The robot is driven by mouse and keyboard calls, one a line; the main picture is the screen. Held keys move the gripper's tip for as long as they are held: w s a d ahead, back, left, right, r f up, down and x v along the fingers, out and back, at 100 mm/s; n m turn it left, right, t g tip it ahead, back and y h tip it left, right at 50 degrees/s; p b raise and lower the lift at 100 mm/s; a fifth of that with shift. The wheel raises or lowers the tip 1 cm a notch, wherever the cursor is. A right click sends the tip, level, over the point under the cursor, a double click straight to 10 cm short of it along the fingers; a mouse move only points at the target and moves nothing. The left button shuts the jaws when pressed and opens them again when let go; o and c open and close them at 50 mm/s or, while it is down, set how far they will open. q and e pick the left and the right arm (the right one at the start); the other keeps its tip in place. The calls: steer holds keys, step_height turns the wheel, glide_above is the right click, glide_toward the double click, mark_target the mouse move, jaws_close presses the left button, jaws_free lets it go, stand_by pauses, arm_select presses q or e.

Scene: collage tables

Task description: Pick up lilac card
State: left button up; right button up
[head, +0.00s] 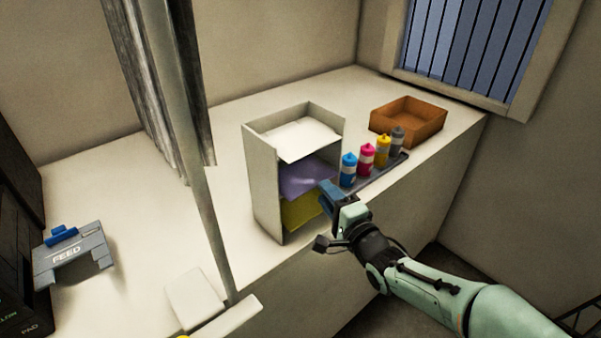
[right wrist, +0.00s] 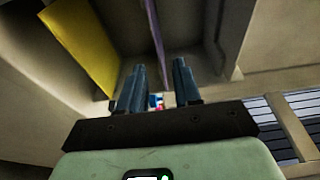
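The lilac card (head: 305,179) lies on the middle level of a pale open-fronted shelf unit (head: 264,185). In the right wrist view the lilac card (right wrist: 156,40) shows as a thin edge, ahead of the gap between my fingers. My right gripper (head: 328,193) is at the front of the unit, close to the card's front right edge. In the right wrist view my right gripper (right wrist: 158,72) has its fingers apart, with no card visibly clamped. Whether a finger touches the card cannot be told. My left gripper is not in view.
A white sheet (head: 300,138) lies on the top level, a yellow card (head: 303,209) below the lilac one. Several coloured bottles (head: 366,158) stand on a tray just right of the unit. Behind them is an orange-brown box (head: 408,120). A grey FEED stand (head: 75,258) is at left.

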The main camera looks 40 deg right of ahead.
mark_target(310, 177)
steer(key=w, duration=0.2)
steer(key=w+p, duration=0.1)
steer(key=w, duration=0.2)
steer(key=w+p, duration=0.1)
steer(key=w, duration=0.2)
steer(key=shift+d, duration=0.4)
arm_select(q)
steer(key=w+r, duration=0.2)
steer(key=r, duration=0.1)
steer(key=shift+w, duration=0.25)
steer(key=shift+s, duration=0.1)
arm_select(e)
steer(key=shift+s, duration=0.2)
steer(key=c, duration=0.5)
jaws_close()
steer(key=shift+w, duration=0.1)
